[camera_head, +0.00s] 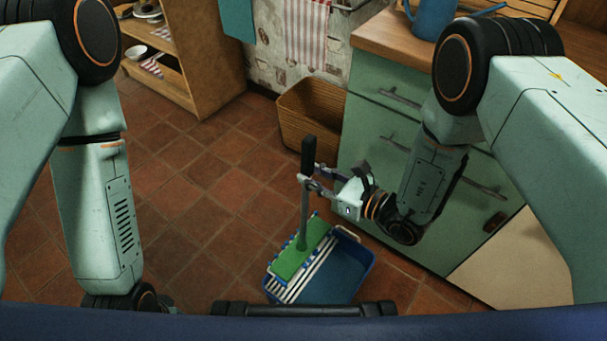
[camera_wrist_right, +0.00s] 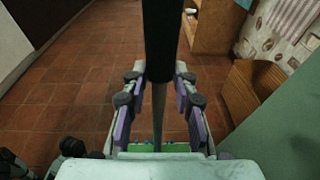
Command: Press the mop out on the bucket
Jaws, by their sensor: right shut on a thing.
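The mop stands nearly upright, with a black grip (camera_head: 308,155), a grey pole (camera_head: 304,215) and a green head (camera_head: 300,258). The head lies over the white slatted wringer (camera_head: 292,290) on the left part of the blue bucket (camera_head: 352,288); whether it touches the slats I cannot tell. My right gripper (camera_head: 308,183) is shut on the mop handle just below the black grip. In the right wrist view the handle (camera_wrist_right: 161,45) runs down between the gripper fingers (camera_wrist_right: 158,100), and a strip of green head shows below. My left gripper is not in view.
A green cabinet (camera_head: 370,150) with a wooden top stands right of the bucket, close to my right arm. A wicker basket (camera_head: 310,118) stands behind the mop. A wooden shelf (camera_head: 195,60) is at the back left. Tiled floor (camera_head: 190,200) is clear left of the bucket.

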